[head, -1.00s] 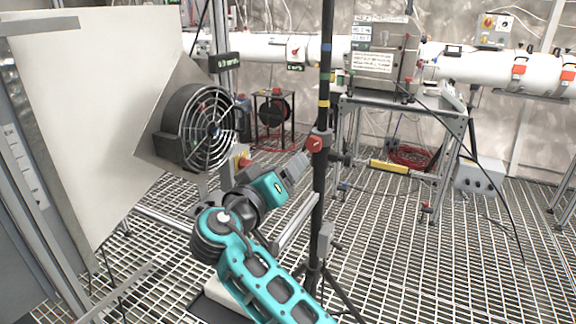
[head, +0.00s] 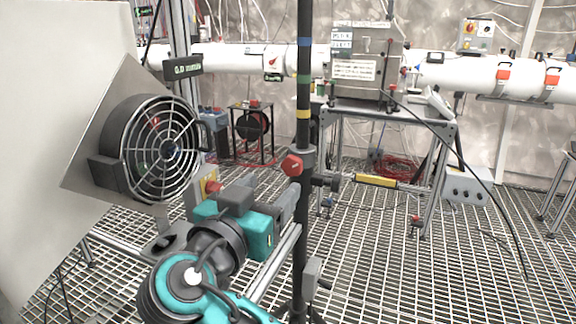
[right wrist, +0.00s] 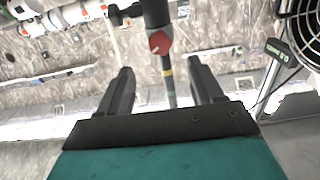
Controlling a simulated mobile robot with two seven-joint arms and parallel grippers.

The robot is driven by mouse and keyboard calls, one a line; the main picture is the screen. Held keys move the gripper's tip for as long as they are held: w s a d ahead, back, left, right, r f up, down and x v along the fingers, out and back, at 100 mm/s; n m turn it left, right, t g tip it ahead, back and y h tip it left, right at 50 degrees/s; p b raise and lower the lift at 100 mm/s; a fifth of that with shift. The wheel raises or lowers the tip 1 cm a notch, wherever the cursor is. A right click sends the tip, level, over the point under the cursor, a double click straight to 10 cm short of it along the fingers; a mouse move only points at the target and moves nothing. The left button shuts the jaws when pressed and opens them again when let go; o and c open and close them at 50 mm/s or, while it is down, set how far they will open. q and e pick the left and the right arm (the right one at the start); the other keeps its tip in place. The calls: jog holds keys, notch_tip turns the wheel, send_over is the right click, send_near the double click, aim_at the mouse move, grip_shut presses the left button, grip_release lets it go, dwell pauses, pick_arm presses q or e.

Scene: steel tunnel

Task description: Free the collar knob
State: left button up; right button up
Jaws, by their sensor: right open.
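The red collar knob (head: 292,165) sits on a dark collar (head: 306,158) around an upright black pole (head: 304,100) with blue, green and yellow bands. My right gripper (head: 290,198) is just below and beside the knob, close to the pole. In the right wrist view its two fingers (right wrist: 159,72) are apart with nothing gripped. The knob (right wrist: 159,41) shows there beyond the fingertips, and the pole passes behind the gap between the fingers. The exact distance from fingertips to knob is hard to tell. My left gripper is not in view.
A round caged fan (head: 160,150) on a tilted plate stands left of my right arm. A black side handle (head: 326,182) sticks out right of the collar. A steel table (head: 385,108) stands behind. Grated floor (head: 400,270) is open at the right.

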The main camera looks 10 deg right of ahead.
aim_at(290, 167)
jog(key=x, duration=0.8)
jog(key=shift+w+d+p, duration=0.1)
jog(key=shift+w+p, duration=0.05)
jog(key=shift+p, duration=0.15)
jog(key=c, duration=1.1)
